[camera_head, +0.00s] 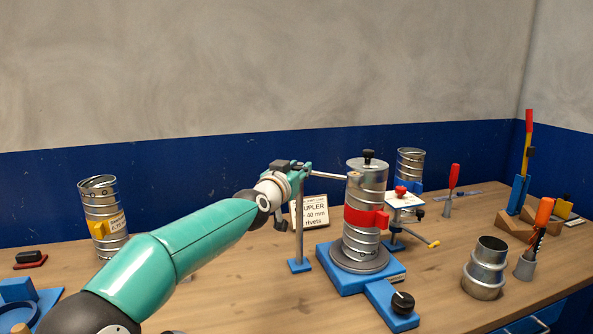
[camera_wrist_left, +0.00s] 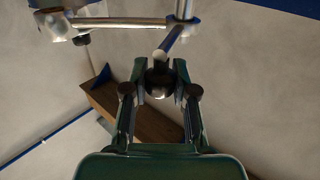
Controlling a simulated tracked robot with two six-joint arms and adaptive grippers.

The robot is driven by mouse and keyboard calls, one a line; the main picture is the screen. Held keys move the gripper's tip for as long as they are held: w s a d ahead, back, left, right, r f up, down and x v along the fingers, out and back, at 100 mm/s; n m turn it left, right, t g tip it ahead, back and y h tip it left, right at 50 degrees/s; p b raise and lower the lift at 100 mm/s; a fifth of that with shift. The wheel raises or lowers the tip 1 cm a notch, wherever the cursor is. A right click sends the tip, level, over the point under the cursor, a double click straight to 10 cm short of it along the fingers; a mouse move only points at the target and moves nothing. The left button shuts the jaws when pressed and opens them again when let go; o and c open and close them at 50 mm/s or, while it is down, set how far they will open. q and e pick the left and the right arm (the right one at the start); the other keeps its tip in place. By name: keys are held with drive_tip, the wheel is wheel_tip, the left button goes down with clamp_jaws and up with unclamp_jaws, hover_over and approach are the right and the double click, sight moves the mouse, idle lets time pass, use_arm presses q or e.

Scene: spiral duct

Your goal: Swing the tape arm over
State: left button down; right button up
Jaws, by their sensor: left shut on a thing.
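The tape arm (camera_head: 328,175) is a thin metal bar on an upright post (camera_head: 299,225) with a blue base. It reaches right to the top of the spiral duct on the stand, (camera_head: 367,185) which has a red clamp band (camera_head: 362,218) and a black top knob. My left gripper (camera_head: 298,172) is at the post's top, partly hidden by my wrist. In the left wrist view its fingers (camera_wrist_left: 160,88) are shut on a dark round knob (camera_wrist_left: 159,80) on a short rod. The tape arm's bar (camera_wrist_left: 120,23) crosses above it there. My right gripper is not in view.
A blue fixture with a black knob (camera_head: 402,303) carries the duct. A small stand with a yellow-ended crank (camera_head: 434,244) is to its right. A metal reducer (camera_head: 485,268) and a tool holder (camera_head: 525,265) stand at right. Another duct (camera_head: 103,215) stands at left. A sign (camera_head: 313,211) is behind the post.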

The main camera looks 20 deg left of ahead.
use_arm(q)
drive_tip(key=shift+a+r, duration=0.25)
drive_tip(key=shift+r, duration=0.35)
drive_tip(key=c, duration=1.3)
unclamp_jaws()
drive_tip(key=o, duration=0.4)
drive_tip(key=shift+f, duration=0.2)
drive_tip(key=shift+d+f, duration=0.1)
drive_tip(key=shift+w, duration=0.1)
drive_tip(key=shift+f, duration=0.1)
drive_tip(key=s, duration=1.2)
drive_tip(key=shift+a, duration=0.35)
drive_tip(key=shift+f, duration=0.1)
